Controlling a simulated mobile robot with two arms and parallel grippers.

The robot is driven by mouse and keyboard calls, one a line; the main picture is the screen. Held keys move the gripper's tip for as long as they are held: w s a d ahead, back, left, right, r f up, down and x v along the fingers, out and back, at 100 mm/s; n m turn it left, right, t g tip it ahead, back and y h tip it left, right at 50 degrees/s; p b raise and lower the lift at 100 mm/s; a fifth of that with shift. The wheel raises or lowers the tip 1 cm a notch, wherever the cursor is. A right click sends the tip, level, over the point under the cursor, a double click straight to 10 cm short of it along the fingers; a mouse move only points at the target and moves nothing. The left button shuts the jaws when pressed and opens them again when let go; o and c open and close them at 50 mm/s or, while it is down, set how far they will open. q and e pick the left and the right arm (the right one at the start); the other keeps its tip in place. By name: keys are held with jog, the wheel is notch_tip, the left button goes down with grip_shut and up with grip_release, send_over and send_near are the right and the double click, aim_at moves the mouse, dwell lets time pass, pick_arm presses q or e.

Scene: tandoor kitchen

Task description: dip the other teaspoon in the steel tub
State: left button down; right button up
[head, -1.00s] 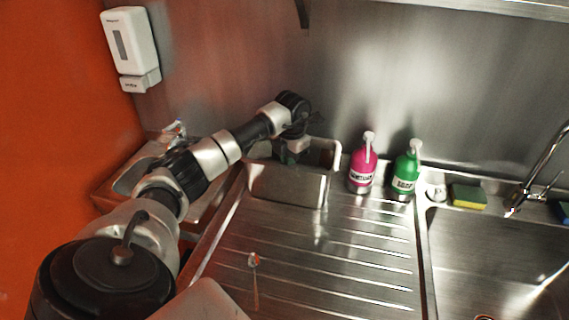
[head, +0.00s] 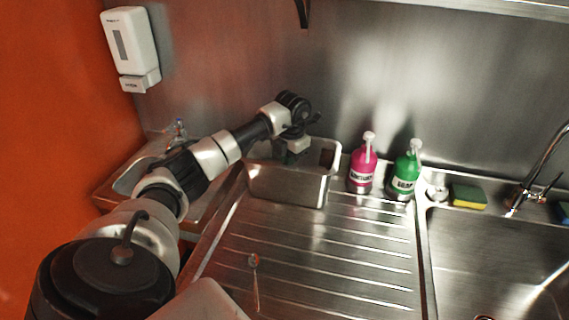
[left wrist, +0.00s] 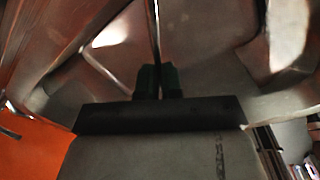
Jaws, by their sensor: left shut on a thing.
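The steel tub (head: 290,187) stands at the back left of the ribbed drainboard. My left gripper (head: 291,157) points down over the tub's opening, with its tips at or below rim level. In the left wrist view the two dark fingers (left wrist: 157,82) are shut on a thin metal handle, which looks like a teaspoon (left wrist: 156,35). Its bowl end is hidden, and I cannot tell how deep it reaches. Another teaspoon (head: 256,284) with a reddish mark on its bowl lies on the drainboard in front. My right gripper is not in view.
A pink bottle (head: 362,168) and a green bottle (head: 405,173) stand just right of the tub. A sponge (head: 468,196) and tap (head: 540,165) are by the sink at right. A steel wall is behind. The middle of the drainboard (head: 340,250) is clear.

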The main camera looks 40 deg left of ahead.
pick_arm(q)
jog(key=shift+r, duration=0.1)
notch_tip(320, 180, up, 5)
jog(key=p, duration=0.3)
jog(key=shift+f+p, duration=0.2)
jog(key=shift+p, duration=0.2)
jog(key=shift+r+p, duration=1.85)
jog(key=shift+r, duration=0.7)
notch_tip(320, 180, up, 4)
jog(key=p, duration=0.3)
dwell(0.3)
dwell(0.4)
